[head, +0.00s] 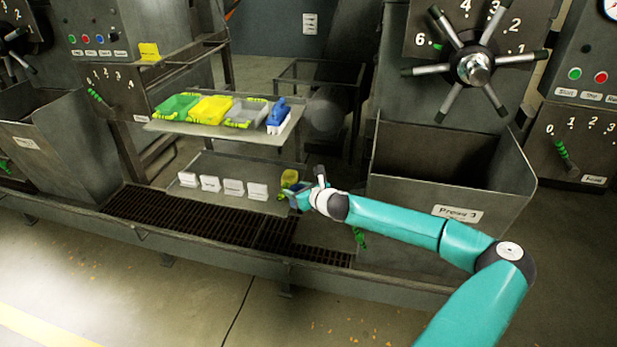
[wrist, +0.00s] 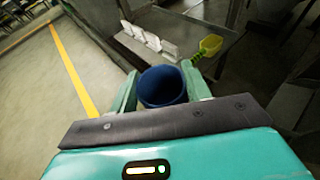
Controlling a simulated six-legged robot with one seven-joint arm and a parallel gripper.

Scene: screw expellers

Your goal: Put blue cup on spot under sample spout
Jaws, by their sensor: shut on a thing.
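The blue cup (wrist: 162,88) sits between the two teal fingers of my gripper (wrist: 160,78) in the wrist view, with its open mouth facing the camera. My gripper is shut on it. In the head view my gripper (head: 300,197) is at the right end of the lower shelf (head: 225,170), left of the Press 3 bin, and mostly covers the cup. I cannot make out the sample spout or the spot under it for certain. A small green handle (head: 360,238) shows low, below my forearm, at the base of Press 3.
A yellow scoop (head: 289,178) is close behind my gripper; it also shows in the wrist view (wrist: 210,45). Several white cards (head: 233,187) stand on the lower shelf. The upper shelf holds coloured trays (head: 210,109). The Press 3 bin (head: 450,165) is right, a dark floor grate (head: 190,218) left.

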